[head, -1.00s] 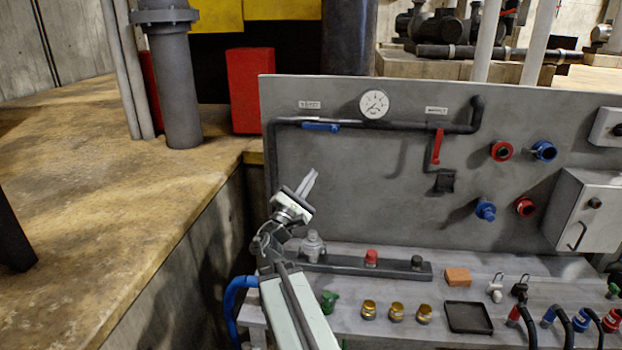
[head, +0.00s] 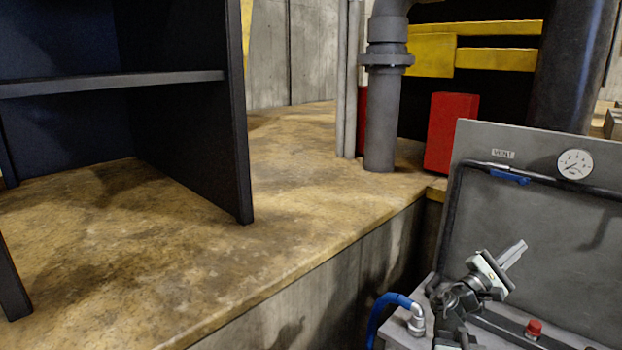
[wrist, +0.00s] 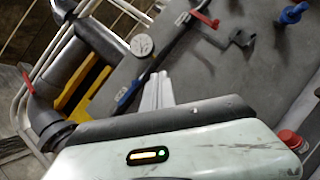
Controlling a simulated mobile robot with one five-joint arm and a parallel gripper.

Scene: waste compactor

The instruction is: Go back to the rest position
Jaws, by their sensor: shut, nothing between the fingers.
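My gripper (head: 514,252) is at the lower right of the head view, raised in front of the grey panel (head: 550,200) and above its bench. Its two pale fingers lie together, shut, with nothing between them. In the wrist view the fingers (wrist: 158,92) show against the same panel, apart from it. The gauge (head: 575,164) and a blue-handled valve (head: 510,177) are on the panel behind. The panel's right part is outside the head view.
A blue hose (head: 385,312) loops at the bench's left end, and a red cap (head: 534,328) stands on the bench. A dark shelf (head: 190,120) stands on the ledge at left. A grey pipe (head: 381,120) and a red box (head: 451,133) are behind. The ledge's middle is bare.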

